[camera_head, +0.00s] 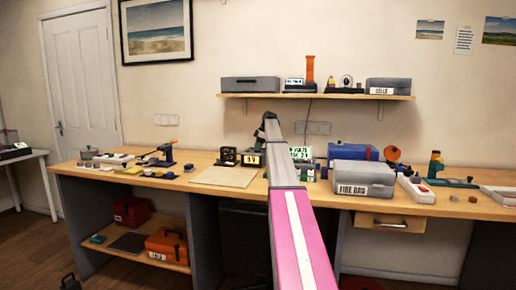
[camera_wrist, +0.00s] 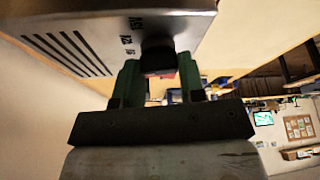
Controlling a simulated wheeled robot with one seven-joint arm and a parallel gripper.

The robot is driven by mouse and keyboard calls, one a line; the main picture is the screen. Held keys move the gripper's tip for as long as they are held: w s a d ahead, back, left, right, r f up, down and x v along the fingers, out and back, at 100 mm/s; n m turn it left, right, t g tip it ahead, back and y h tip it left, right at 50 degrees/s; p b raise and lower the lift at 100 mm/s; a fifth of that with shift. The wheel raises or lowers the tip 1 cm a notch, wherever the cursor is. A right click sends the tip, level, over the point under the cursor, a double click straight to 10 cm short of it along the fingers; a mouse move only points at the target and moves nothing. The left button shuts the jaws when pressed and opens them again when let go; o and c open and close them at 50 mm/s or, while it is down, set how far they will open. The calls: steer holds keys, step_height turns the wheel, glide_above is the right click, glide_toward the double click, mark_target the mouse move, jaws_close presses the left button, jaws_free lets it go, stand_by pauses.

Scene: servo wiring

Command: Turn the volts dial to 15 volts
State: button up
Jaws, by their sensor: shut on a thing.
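In the wrist view, the volts dial (camera_wrist: 157,52) is a dark round knob on the face of a pale metal box (camera_wrist: 85,32). Small dark voltage marks (camera_wrist: 127,40) are printed beside the dial, turned over and hard to read. My gripper (camera_wrist: 159,74) has its two green fingers on either side of the dial and is shut on it. The dial's pointer is hidden, so its setting cannot be told. In the head view, a lit sign with VOLTS lettering (camera_head: 299,154) stands just right of my arm. My arm hides the dial there.
The wooden bench (camera_head: 215,177) holds a small black unit with a lit display (camera_head: 251,160), a grey box (camera_head: 362,179) and a blue case (camera_head: 352,152) near my arm. A shelf (camera_head: 316,96) with boxes hangs above. The metal box has dark vent slots (camera_wrist: 68,52).

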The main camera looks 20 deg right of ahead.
steer(key=m+t, duration=0.1)
steer(key=m, duration=0.2)
steer(key=m+t+h, duration=0.1)
steer(key=m, duration=0.3)
steer(key=shift+s+a+h, duration=0.1)
steer(key=shift+s+h, duration=0.05)
steer(key=shift+h, duration=0.15)
steer(key=m+h, duration=0.1)
steer(key=m, duration=0.2)
steer(key=shift+m+t, duration=0.4)
steer(key=shift+m+h, duration=0.9)
steer(key=shift+m, duration=0.9)
steer(key=o, duration=0.9)
steer(key=v, duration=1)
steer(key=shift+s+a+r, duration=0.1)
steer(key=shift+s+r, duration=0.1)
steer(key=shift+r, duration=0.15)
